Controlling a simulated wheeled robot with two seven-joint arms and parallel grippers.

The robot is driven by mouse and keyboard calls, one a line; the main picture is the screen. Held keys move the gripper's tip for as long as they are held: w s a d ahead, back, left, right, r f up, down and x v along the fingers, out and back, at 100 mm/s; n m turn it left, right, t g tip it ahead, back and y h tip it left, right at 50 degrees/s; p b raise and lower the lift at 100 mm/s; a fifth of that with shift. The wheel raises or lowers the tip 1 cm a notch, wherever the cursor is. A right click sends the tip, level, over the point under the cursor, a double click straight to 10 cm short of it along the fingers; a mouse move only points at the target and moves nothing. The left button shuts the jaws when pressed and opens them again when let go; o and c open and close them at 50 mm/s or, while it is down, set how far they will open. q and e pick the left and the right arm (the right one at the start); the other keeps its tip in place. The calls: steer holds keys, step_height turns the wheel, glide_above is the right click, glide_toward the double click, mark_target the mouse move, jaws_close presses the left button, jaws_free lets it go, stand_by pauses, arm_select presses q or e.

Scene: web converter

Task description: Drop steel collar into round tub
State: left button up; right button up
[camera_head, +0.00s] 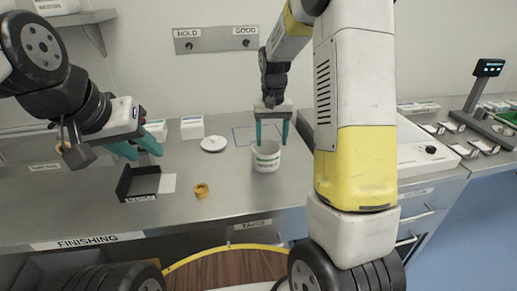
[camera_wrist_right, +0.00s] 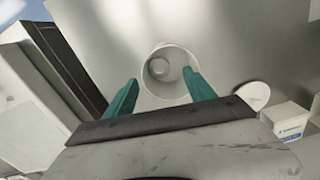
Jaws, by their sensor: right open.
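The round tub (camera_head: 267,158) is white with a label and stands upright on the steel bench. My right gripper (camera_head: 271,143) is open, pointing down over the tub, with its fingers apart at the rim. In the right wrist view the tub (camera_wrist_right: 149,88) opens between the fingertips (camera_wrist_right: 160,88). A small grey ring (camera_wrist_right: 158,68) shows inside it, which looks like the steel collar at the bottom. Nothing shows held between the right fingers. My left gripper (camera_head: 147,155) is open and empty above the left part of the bench.
A yellow ring (camera_head: 201,190) lies on the bench in front of the tub. A black tray (camera_head: 138,183) is at the left. A white round lid (camera_head: 213,144) and a white box (camera_head: 192,127) are behind. A scale (camera_head: 425,155) stands at the right.

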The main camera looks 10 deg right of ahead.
step_height(320, 180, up, 8)
steer(key=shift+f, duration=0.25)
steer(key=s+a+r+n+t+y, duration=0.1)
steer(key=s+r+t, duration=0.2)
steer(key=s, duration=0.9)
steer(key=s+a+r+t+y, duration=0.1)
steer(key=s+r+t, duration=0.2)
steer(key=s, duration=0.9)
step_height(320, 180, up, 2)
steer(key=shift+s+r+n, duration=0.15)
steer(key=shift+r+n, duration=0.05)
steer(key=shift+n, duration=0.2)
